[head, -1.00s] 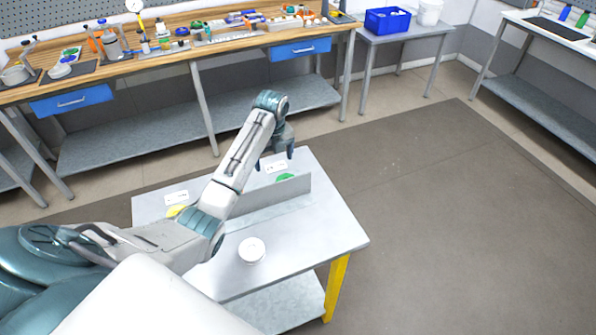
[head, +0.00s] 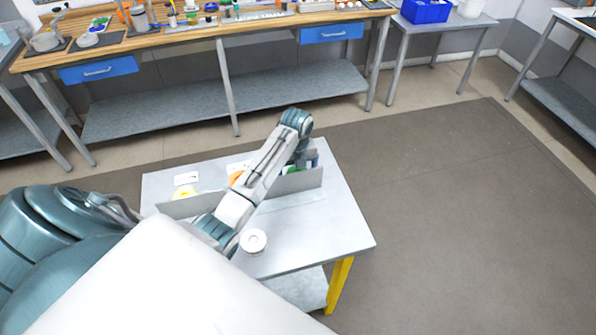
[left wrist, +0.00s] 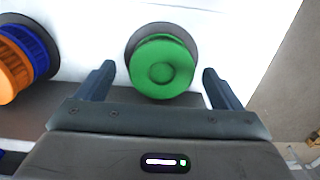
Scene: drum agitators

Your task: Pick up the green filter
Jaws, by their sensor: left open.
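The green filter (left wrist: 163,66) is a round green piece with a dark base, seen from above in the left wrist view. It lies between and a little beyond the two fingers of my left gripper (left wrist: 156,85), which is open and empty. In the head view only a sliver of the green filter (head: 292,170) shows behind the upright grey panel, next to my left gripper (head: 304,158). My right gripper is not in view.
An orange and blue filter (left wrist: 22,60) stands left of the green one. A yellow item (head: 184,192) is farther left behind the grey panel (head: 290,184). A white round item (head: 253,241) sits on the table (head: 325,225) in front. Floor to the right is clear.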

